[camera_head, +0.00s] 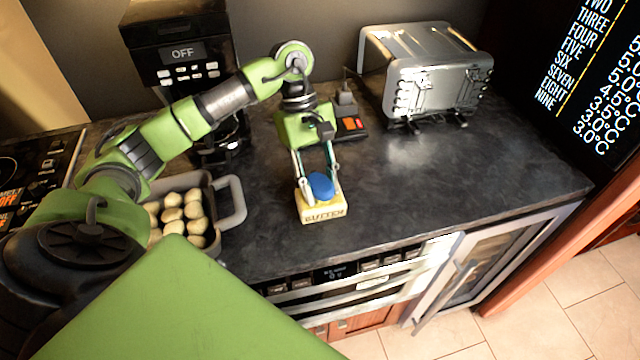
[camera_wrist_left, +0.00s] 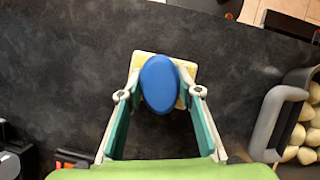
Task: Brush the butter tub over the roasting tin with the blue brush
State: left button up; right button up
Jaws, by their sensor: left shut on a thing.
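The butter tub (camera_head: 324,213), a small pale yellow block-shaped tub lettered BUTTER, stands on the dark counter. It also shows in the left wrist view (camera_wrist_left: 188,68), partly covered. The blue brush (camera_head: 321,186) shows as a blue oval over the tub's top, also in the left wrist view (camera_wrist_left: 159,84); whether it touches the tub I cannot tell. My left gripper (camera_head: 318,180) points down over the tub, its fingers shut on the blue brush. The grey roasting tin (camera_head: 232,203) holds several pale round potatoes and stands left of the tub. My right gripper is not in view.
A coffee machine (camera_head: 178,50) stands behind the tin, and a silver toaster (camera_head: 430,75) at the back right. A small dark device with an orange display (camera_head: 352,124) lies behind my gripper. The counter right of the tub is clear. An appliance door below stands open.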

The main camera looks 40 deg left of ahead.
aim_at(321, 183)
pick_arm(q)
jog(key=shift+r+p, duration=1.55)
jog(key=shift+r, duration=1.95)
jog(key=shift+d+f, duration=0.1)
jog(key=shift+d, duration=0.1)
jog(key=s+d+f+m+g+y+b, duration=0.1)
jog(key=s+d+m+y, duration=0.3)
jog(key=s+d+m, duration=0.4)
jog(key=d+m+g, duration=0.1)
jog(key=m, duration=0.4)
jog(key=shift+f+g, duration=0.15)
jog(key=shift+g, duration=0.25)
jog(key=shift+c, duration=0.2)
